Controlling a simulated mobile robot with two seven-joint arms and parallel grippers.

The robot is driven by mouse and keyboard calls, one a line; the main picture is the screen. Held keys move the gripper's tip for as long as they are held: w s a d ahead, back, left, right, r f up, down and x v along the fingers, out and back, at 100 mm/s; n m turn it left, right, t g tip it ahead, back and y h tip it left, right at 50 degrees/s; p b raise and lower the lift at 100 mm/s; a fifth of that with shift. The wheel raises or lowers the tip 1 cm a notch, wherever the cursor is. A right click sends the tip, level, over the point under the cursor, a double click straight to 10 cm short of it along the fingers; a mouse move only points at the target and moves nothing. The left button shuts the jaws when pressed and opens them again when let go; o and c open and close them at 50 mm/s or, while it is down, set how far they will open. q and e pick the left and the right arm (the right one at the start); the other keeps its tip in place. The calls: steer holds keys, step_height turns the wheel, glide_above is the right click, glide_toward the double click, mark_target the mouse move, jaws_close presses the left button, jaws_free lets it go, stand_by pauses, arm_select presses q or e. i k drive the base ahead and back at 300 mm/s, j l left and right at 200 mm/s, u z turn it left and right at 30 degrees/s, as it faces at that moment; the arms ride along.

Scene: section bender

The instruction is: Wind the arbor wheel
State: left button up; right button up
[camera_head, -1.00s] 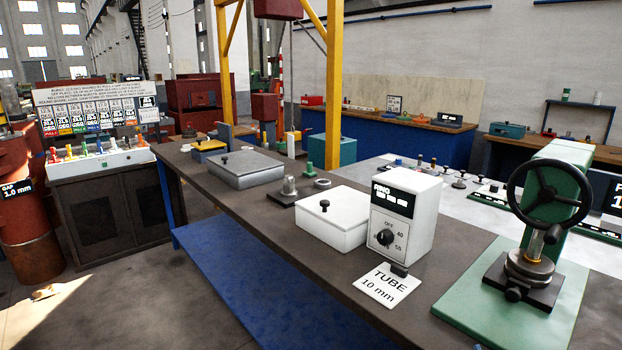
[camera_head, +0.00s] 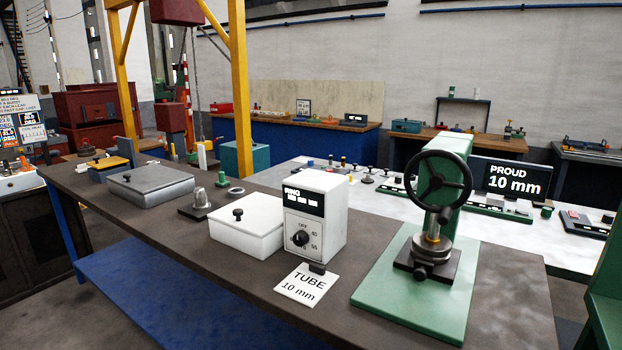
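A green arbor press (camera_head: 451,200) stands on a green base plate (camera_head: 390,303) at the right end of the dark workbench. Its black spoked arbor wheel (camera_head: 438,154) faces me at the upper part of the press. Below the wheel, a short ram with a brass-coloured part sits over a round metal piece (camera_head: 431,250) on a dark block. Whether the ram touches the piece, I cannot tell. Neither of my grippers shows in the head view.
Left of the press stand a white box with a dial (camera_head: 316,215), a card reading "TUBE 10 mm" (camera_head: 306,285), a white lidded box (camera_head: 246,230) and a grey lidded box (camera_head: 151,187). A grey table (camera_head: 525,236) with a "PROUD 10 mm" display (camera_head: 515,179) lies behind. Green structure (camera_head: 606,290) edges the right.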

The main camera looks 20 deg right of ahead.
mark_target(437, 181)
steer(key=l+z, duration=0.1)
steer(key=z, duration=0.65)
steer(key=l+z, duration=0.15)
steer(key=z, duration=0.25)
